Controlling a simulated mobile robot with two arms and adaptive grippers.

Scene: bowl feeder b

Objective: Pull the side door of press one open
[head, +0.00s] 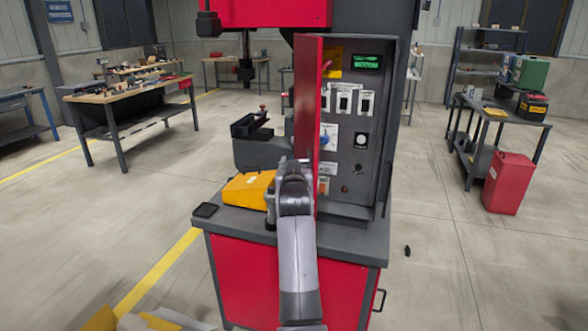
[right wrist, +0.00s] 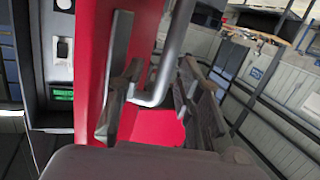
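The red side door (head: 308,110) of the press stands swung out from its dark control cabinet (head: 365,75). Switches and a green display show inside. In the right wrist view the red door (right wrist: 95,60) is on the left, with a grey bar handle (right wrist: 170,55) bent toward it. My right gripper (head: 291,168) is at the door's outer side, low down. In the right wrist view its fingers (right wrist: 160,100) are apart, one on each side of the handle, with a visible gap. The head view hides the handle behind the door and gripper. My left gripper is not in view.
A dark vise (head: 252,126) stands behind. Workbenches are left and right, and a red bin (head: 507,182) stands at right. Floor around is mostly clear.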

